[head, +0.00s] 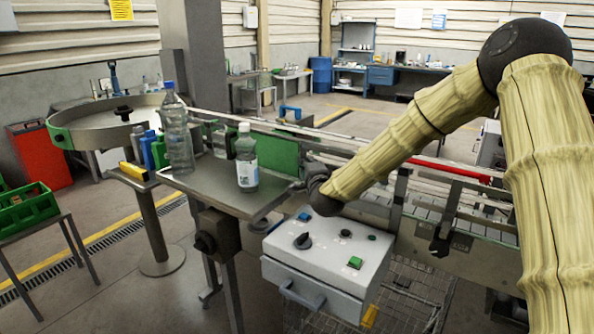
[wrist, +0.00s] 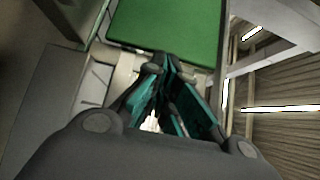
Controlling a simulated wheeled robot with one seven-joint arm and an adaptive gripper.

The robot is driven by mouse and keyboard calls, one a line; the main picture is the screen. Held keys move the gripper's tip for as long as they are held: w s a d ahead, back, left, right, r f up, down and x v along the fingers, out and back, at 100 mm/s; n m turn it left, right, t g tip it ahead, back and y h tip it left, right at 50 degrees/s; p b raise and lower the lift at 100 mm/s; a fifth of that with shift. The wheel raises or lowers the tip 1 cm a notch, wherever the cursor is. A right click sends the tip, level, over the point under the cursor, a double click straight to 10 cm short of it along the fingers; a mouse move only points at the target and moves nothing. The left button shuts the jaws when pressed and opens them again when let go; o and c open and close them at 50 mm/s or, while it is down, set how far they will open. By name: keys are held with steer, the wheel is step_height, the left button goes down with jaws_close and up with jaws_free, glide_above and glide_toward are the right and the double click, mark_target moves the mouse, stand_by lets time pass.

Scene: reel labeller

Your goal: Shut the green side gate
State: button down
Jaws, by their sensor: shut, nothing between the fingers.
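The green side gate (head: 281,156) is a flat upright green panel behind the small metal table, at the near end of the conveyor. In the wrist view a flat green panel (wrist: 168,28), likely the gate, fills the top middle, just beyond my fingertips. My gripper (wrist: 160,66) is shut and empty, its teal-padded fingers together and pointing at the panel's lower edge. I cannot tell whether they touch it. In the head view my arm reaches in from the right, and its end hides most of the gripper. How far the gate stands open is unclear.
A clear bottle (head: 176,135) and a white-labelled bottle (head: 246,160) stand on the small metal table (head: 212,190). A grey control box (head: 325,262) with buttons sits below my wrist. The conveyor (head: 455,205) runs right. A round turntable (head: 95,122) is at left.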

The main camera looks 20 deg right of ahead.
steer(key=shift+r, duration=0.15)
steer(key=shift+s+d+f, duration=0.15)
steer(key=shift+d+f, duration=0.05)
steer(key=s+d+b, duration=0.1)
steer(key=s+b, duration=0.3)
steer(key=s, duration=0.8)
steer(key=shift+s+d, duration=0.2)
steer(key=shift+s, duration=0.2)
